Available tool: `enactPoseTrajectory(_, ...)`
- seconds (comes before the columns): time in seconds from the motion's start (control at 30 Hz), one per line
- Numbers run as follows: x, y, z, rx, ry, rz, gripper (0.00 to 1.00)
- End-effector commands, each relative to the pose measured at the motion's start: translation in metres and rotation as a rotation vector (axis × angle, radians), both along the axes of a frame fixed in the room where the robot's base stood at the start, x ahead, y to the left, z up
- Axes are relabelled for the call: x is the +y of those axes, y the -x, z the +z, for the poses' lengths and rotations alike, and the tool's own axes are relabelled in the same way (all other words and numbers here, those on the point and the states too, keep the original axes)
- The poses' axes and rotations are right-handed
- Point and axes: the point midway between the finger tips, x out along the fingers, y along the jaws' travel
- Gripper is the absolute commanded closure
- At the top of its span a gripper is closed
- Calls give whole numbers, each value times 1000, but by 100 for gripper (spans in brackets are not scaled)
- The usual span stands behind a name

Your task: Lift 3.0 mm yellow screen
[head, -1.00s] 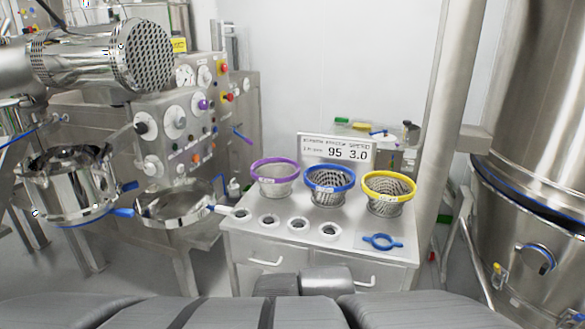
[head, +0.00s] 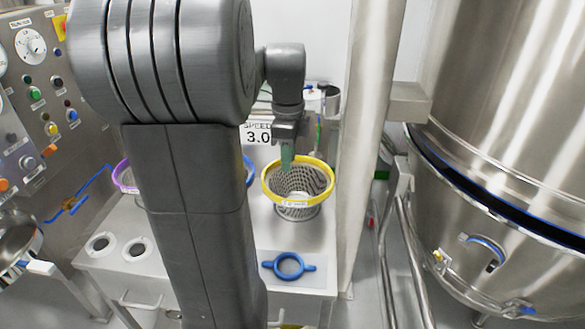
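The yellow-rimmed screen (head: 323,192), a perforated metal basket, stands upright at the right of the steel cabinet top (head: 222,262). My gripper (head: 287,165) points down at the far left part of the yellow rim. Its greenish fingertip overlaps the basket opening in the picture. I cannot tell whether it touches the rim or whether the fingers are apart. The blue-rimmed screen (head: 249,172) and the purple-rimmed screen (head: 122,178) are mostly hidden behind my arm.
A blue ring with two handles (head: 289,266) lies in front of the yellow screen. White-rimmed round parts (head: 137,249) sit at the cabinet's left. A steel post (head: 366,140) rises close to the right, and a large steel vessel (head: 500,130) stands beyond it.

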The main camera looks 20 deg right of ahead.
Motion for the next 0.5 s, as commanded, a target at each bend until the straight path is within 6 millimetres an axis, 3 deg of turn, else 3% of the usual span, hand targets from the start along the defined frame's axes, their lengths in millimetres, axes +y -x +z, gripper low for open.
enactPoseTrajectory(0.17, -6, -5, -6, 0, -1, -64, 70)
enactPoseTrajectory(0.5, -5, -5, -69, 1, 0, -61, 70)
